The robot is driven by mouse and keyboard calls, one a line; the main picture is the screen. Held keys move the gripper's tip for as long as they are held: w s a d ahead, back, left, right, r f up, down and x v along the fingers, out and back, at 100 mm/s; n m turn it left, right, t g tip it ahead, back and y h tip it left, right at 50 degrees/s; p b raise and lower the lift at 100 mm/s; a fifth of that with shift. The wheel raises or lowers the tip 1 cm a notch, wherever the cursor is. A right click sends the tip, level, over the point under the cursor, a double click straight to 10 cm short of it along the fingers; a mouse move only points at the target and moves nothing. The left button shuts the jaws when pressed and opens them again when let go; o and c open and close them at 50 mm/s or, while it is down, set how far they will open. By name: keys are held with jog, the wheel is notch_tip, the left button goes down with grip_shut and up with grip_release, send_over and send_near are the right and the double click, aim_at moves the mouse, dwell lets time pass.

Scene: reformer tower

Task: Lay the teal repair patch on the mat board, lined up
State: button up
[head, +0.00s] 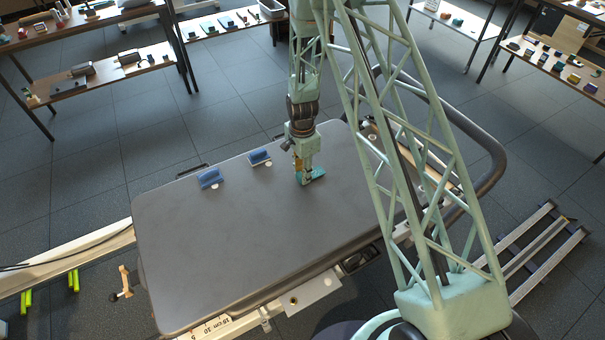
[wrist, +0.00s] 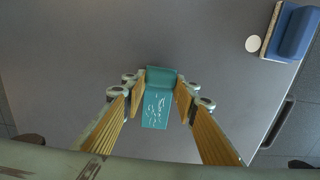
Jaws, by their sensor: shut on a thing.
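The teal repair patch (wrist: 155,108) is between the two fingers of my gripper (wrist: 160,88) in the wrist view. It has white scratch-like marks and a plain teal raised-looking part at its far end. In the head view the patch (head: 315,173) shows at the tip of my gripper (head: 303,172), over the right part of the grey mat board (head: 220,245). My gripper points down and is shut on the patch. I cannot tell whether the patch touches the board. The fingers hide part of its sides.
Two blue blocks (head: 209,178) (head: 259,157) stand along the board's far edge, each beside a pale round disc. A curved dark rail (head: 485,170) bounds the right side. Shelves with small objects (head: 100,75) stand behind. The board's middle and left are clear.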

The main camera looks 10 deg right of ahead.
jog(key=shift+f, duration=0.3)
dwell(0.5)
jog(key=o, duration=0.9)
jog(key=shift+r, duration=0.15)
jog(key=shift+r, duration=5.85)
jog(key=shift+r, duration=0.1)
